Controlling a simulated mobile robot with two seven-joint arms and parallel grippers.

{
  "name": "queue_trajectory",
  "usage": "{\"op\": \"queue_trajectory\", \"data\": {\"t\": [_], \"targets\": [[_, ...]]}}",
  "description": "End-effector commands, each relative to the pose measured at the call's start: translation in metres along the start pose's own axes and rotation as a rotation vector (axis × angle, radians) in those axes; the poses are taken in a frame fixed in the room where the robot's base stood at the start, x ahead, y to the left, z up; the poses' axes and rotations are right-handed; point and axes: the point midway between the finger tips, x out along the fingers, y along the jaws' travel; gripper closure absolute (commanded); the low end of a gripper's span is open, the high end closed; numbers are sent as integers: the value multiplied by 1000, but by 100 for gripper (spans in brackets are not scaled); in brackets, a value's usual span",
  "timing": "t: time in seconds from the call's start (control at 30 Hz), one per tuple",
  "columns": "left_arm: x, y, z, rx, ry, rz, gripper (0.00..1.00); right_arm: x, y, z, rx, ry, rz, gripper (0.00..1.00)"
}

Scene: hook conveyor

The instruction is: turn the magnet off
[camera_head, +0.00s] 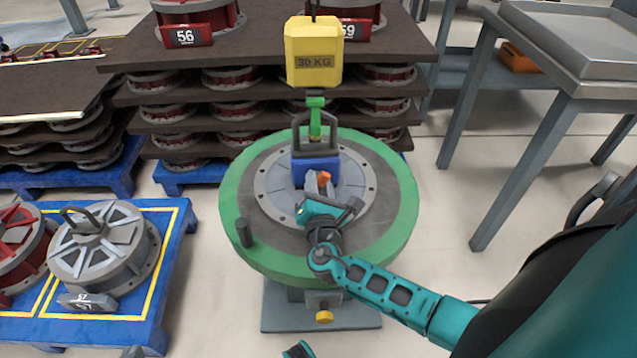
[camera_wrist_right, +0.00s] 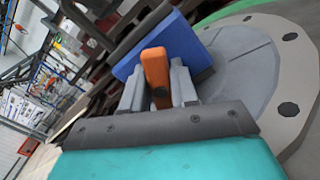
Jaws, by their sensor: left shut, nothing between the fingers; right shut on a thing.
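The magnet is a blue block (camera_head: 316,167) with a dark handle frame, resting on the grey round part in the middle of the green ring table. It also shows in the right wrist view (camera_wrist_right: 195,45). Its orange lever (camera_wrist_right: 156,72) stands up between the grey fingers of my right gripper (camera_head: 318,186), which is shut on it. A green hook (camera_head: 315,118) under a yellow 30 KG hoist block (camera_head: 314,52) meets the magnet's handle. Only a teal and dark bit of my left gripper (camera_head: 298,350) shows at the bottom edge, empty and away from the magnet.
A blue pallet (camera_head: 165,225) with grey and red round parts stands at the left. Stacked brown boards (camera_head: 130,88) with more parts stand behind the table. A grey metal table (camera_head: 555,78) is at the right. A dark peg (camera_head: 244,232) stands on the green ring (camera_head: 400,205).

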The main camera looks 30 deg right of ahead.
Motion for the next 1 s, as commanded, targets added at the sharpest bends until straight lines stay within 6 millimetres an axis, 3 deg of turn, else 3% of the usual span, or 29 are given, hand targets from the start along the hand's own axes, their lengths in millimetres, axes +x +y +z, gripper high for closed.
{"op": "queue_trajectory", "data": {"t": [0.7,1.0], "targets": [[-13,-7,-11,-1,3,-24,100,0,3,1,-425,1,1,100],[-14,-8,-8,3,-9,-28,100,-1,2,0,-531,1,0,100]]}}
